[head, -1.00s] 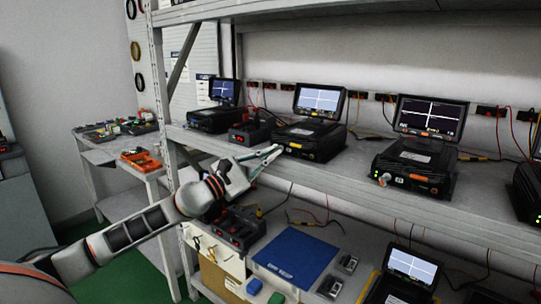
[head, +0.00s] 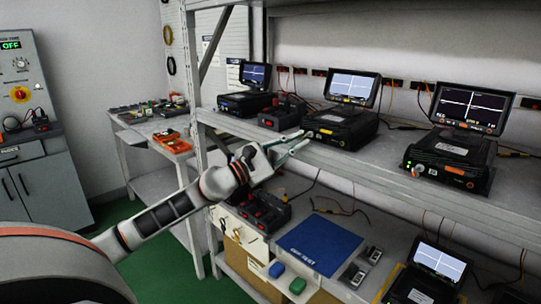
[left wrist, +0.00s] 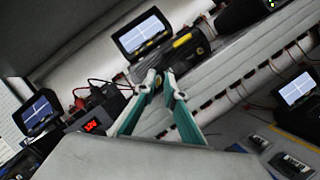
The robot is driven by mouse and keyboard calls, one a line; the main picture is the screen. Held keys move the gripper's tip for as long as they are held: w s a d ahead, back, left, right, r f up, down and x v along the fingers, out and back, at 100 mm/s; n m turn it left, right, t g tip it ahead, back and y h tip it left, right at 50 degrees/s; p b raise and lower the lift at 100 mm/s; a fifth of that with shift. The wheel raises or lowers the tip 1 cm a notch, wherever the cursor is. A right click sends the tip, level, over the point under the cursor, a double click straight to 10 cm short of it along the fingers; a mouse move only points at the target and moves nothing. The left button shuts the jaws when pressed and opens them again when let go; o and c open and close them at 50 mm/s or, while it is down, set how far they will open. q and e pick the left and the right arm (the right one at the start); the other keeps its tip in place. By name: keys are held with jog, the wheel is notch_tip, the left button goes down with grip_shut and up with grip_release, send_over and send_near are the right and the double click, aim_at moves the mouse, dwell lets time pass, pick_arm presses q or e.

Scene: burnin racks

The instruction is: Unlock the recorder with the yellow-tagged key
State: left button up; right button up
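The middle recorder (head: 340,128), a black box with a lit screen and a yellow label, sits on the upper shelf. It also shows in the left wrist view (left wrist: 170,52). My left gripper (head: 304,139) points at its front left corner. In the left wrist view its teal fingers (left wrist: 161,82) converge with tips close together, below the recorder; I cannot tell whether anything thin is between them. Small key-like items (head: 237,236) hang on a pale board under the lower shelf's edge; their tags are too small to identify. A right-hand recorder (head: 450,160) has an orange label. My right gripper is out of view.
Another recorder (head: 247,103) and a dark box with red parts (head: 283,115) stand left on the shelf (head: 365,165). The lower shelf holds a blue mat (head: 320,243) and a red-knobbed box (head: 262,212). A side table (head: 138,133) carries small parts.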

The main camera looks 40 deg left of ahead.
pick_arm(q)
jog(key=v, duration=1)
jog(key=shift+a, duration=0.15)
jog(key=shift+s+f, duration=0.1)
jog(key=s+d+f+n+g+y+p, duration=0.1)
jog(key=s+d+f+n+y, duration=0.15)
jog(key=f+n, duration=0.65)
jog(key=s+d+f+n+g+y, duration=0.1)
jog(key=s+d+f+n, duration=0.15)
jog(key=f+n, duration=0.7)
jog(key=s+d+f+n+g+y+p, duration=0.1)
jog(key=s+d+f+n+y, duration=0.15)
jog(key=f+n, duration=0.6)
jog(key=s+d+f+n+g+h+p, duration=0.1)
jog(key=s+d+f+n+g, duration=0.5)
jog(key=s+d+f+n, duration=1)
notch_tip(320, 180, down, 3)
jog(key=shift+s+d+r+n+g+h, duration=0.1)
jog(key=shift+s+d+n+g+h, duration=0.15)
jog(key=shift+d+n, duration=0.95)
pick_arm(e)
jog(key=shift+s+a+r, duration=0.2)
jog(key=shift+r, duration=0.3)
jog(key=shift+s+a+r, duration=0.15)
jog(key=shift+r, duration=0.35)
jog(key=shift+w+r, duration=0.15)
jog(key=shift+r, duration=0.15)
